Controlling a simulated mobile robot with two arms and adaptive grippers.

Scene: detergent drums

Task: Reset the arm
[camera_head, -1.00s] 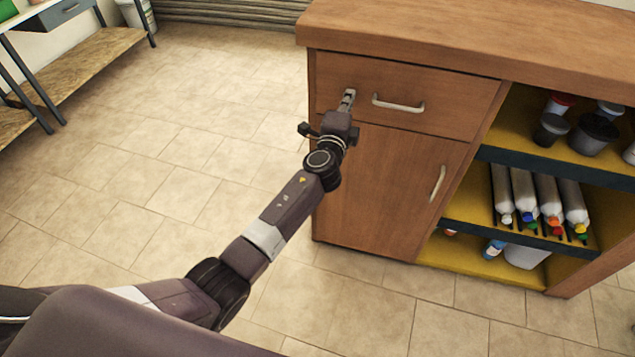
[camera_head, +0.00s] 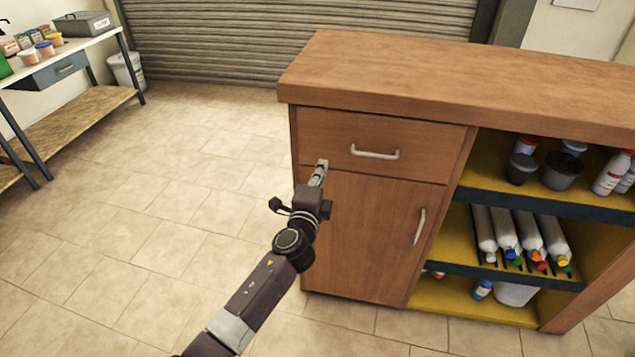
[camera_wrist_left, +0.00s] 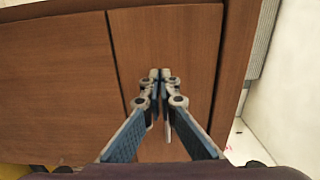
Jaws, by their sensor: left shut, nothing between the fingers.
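My left gripper (camera_head: 320,168) is shut and empty in the head view. It appears in front of the wooden cabinet (camera_head: 365,235), near its left side, just below and left of the drawer handle (camera_head: 375,153). In the left wrist view the two fingertips (camera_wrist_left: 160,76) meet, with brown wood panels behind them and nothing between them. I cannot tell how far the tips are from the wood. The drawer (camera_head: 330,132) and the door below it look closed. My right gripper is not in view.
Open shelves (camera_head: 520,200) on the cabinet's right hold tubs, bottles and several tubes. A workbench (camera_head: 60,58) with tubs and a grey box stands at the far left, beside a white bucket (camera_head: 125,70). The tiled floor (camera_head: 150,200) between them is clear.

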